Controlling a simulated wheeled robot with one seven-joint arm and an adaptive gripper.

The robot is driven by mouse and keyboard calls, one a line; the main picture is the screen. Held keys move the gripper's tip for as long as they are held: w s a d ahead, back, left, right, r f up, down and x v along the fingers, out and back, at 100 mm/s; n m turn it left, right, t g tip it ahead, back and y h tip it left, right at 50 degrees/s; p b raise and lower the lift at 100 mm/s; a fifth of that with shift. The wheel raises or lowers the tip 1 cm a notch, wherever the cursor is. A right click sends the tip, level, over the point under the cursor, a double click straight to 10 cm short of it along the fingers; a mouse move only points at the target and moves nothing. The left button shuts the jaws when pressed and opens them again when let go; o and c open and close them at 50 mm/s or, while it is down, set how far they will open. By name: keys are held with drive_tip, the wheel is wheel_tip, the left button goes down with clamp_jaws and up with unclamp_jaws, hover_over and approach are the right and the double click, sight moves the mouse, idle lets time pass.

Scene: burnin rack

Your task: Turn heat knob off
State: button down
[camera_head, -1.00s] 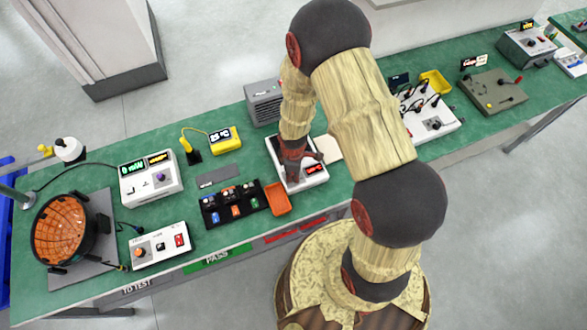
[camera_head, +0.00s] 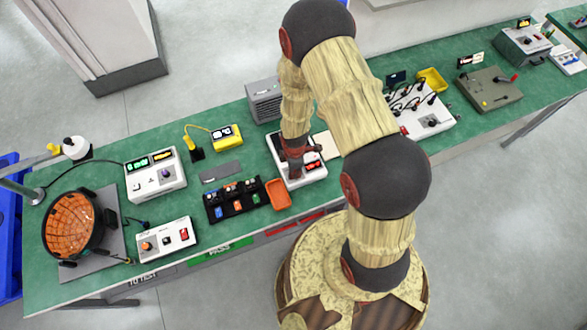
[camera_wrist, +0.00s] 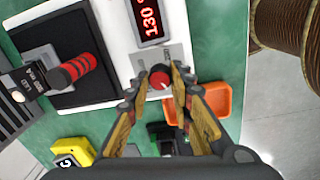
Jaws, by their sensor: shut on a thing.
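The heat knob is a small round red knob (camera_wrist: 160,77) with a light pointer mark. It sits on a white box (camera_wrist: 113,30), below a red-digit display (camera_wrist: 149,18) that reads about 130. My gripper (camera_wrist: 159,84) has its two fingertips on either side of the knob and is shut on it. The labels beside the knob are too small to read. In the head view, my gripper (camera_head: 297,157) is over the white box (camera_head: 308,176), and my wrist hides the knob. The box's red display (camera_head: 313,164) shows beside it.
A red-and-black ringed handle (camera_wrist: 72,70) stands over the box's black plate. An orange tray (camera_head: 278,194) and a black parts rack (camera_head: 243,205) are left of the box. A grey vented unit (camera_head: 264,99) stands behind.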

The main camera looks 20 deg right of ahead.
drive_tip(key=c, duration=1.6)
unclamp_jaws()
drive_tip(key=shift+o, duration=0.2)
wheel_tip(320, 180, up, 12)
drive_tip(key=shift+s, duration=0.25)
